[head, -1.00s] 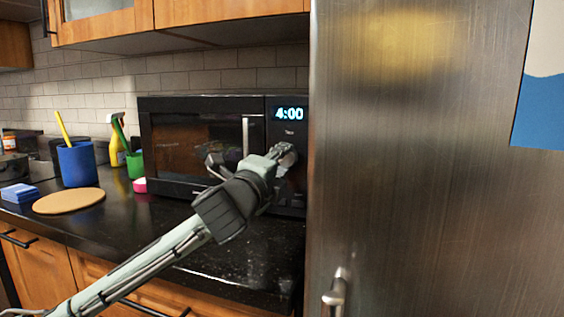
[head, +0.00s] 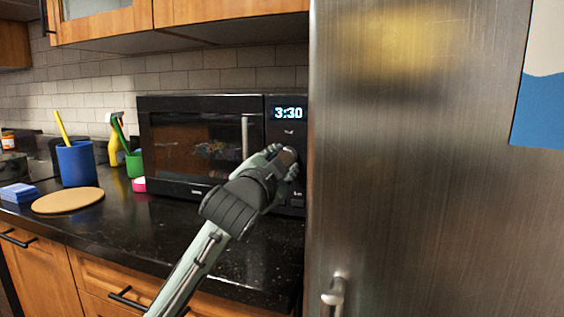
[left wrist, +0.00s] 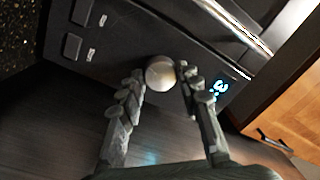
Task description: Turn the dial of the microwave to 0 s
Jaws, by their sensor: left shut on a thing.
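The black microwave (head: 190,150) stands on the counter against the tiled wall. Its display (head: 288,113) reads 3:30. My left gripper (head: 287,156) is at the control panel on the microwave's right side and largely covers the dial (head: 290,154) in the head view. In the left wrist view the round silver dial (left wrist: 160,73) sits between the two fingertips of the left gripper (left wrist: 162,78), which is shut on it. Part of the lit display (left wrist: 220,88) shows at the right there. My right gripper is not in view.
A steel fridge (head: 430,200) stands close to the right of the microwave. The counter front is clear.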

